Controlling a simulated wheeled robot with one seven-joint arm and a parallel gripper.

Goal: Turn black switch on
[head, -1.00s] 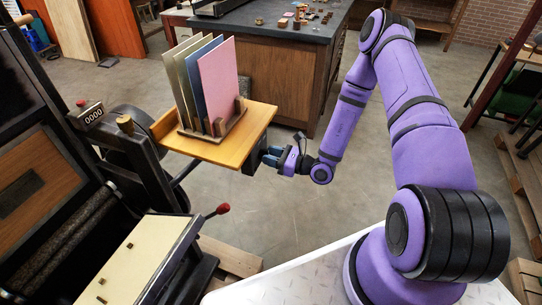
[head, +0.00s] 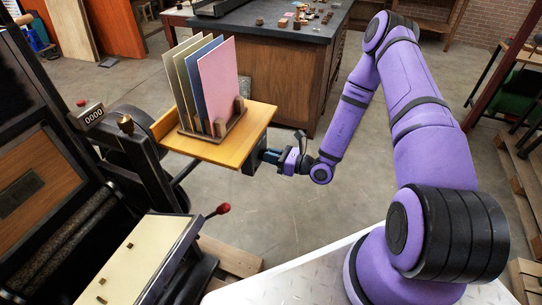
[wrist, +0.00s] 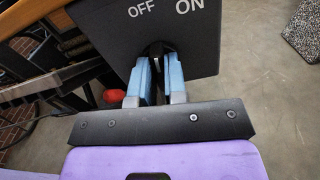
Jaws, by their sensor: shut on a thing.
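The black switch is a dark box under the right end of a wooden shelf, seen in the head view (head: 250,160). In the wrist view its face (wrist: 115,35) carries white OFF on the left and ON on the right. My gripper (head: 268,156) is at the box's right side. In the wrist view its blue-padded fingers (wrist: 159,72) reach into the face below the lettering and are shut on the switch's dark lever. The lever is mostly hidden between the fingers, so its exact setting cannot be told.
The wooden shelf (head: 258,118) above holds a rack of coloured boards (head: 217,80). A press with a cream bed (head: 135,258) and a red-knobbed lever (head: 222,209) stands at left. The floor (head: 290,215) below my gripper is clear.

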